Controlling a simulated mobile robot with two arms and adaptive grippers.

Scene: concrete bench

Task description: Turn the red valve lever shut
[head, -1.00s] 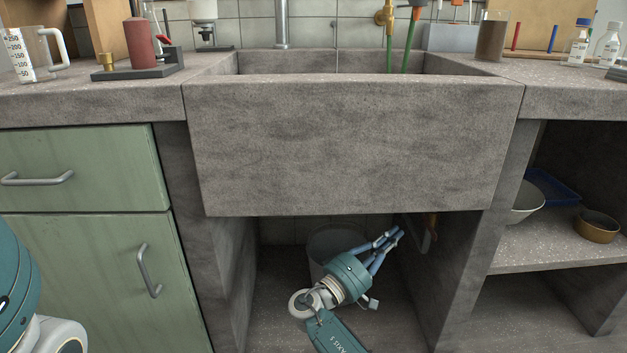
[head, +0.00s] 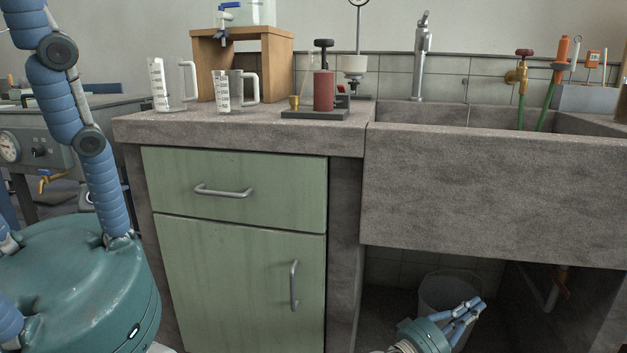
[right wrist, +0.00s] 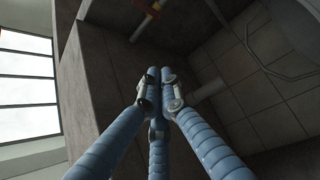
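A pipe with a small red lever (head: 563,290) shows dimly under the sink at the right of the head view. In the right wrist view a brass-coloured valve with an orange-red part (right wrist: 149,17) is at the top edge, beyond the fingertips. The lever's exact angle is hard to tell. My right gripper (head: 473,305) is under the sink in front of a bucket, left of the pipe and apart from it. In the right wrist view its fingertips (right wrist: 160,76) are together with nothing between them.
The stone sink (head: 490,195) overhangs the space. A pale bucket (head: 443,288) stands behind my right gripper. A green cabinet (head: 240,270) and a stone side wall (head: 343,270) bound the left. A red-handled tap (head: 523,54) is above the sink.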

